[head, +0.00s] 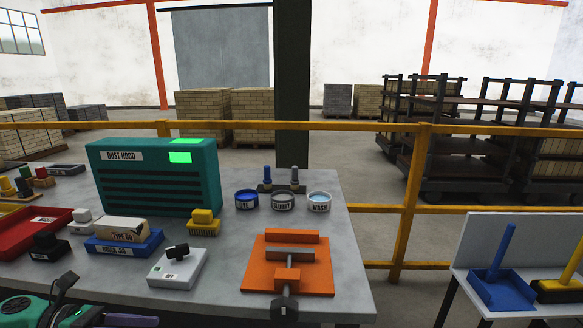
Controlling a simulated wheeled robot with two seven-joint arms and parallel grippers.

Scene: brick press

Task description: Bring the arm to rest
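Part of my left arm shows at the bottom left edge, green and black, with a dark purplish end that appears to be my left gripper (130,320). The frame's lower edge cuts it off, so its fingertips and whether it holds anything cannot be made out. It is low at the near side of the grey table (225,275), in front of the white box with a black knob (177,268). My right arm and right gripper are not in view.
A cream "TYPE 60" brick (120,229) sits on the blue "BRICK JIG" (123,245). A blue dustpan (500,285) lies on the right table.

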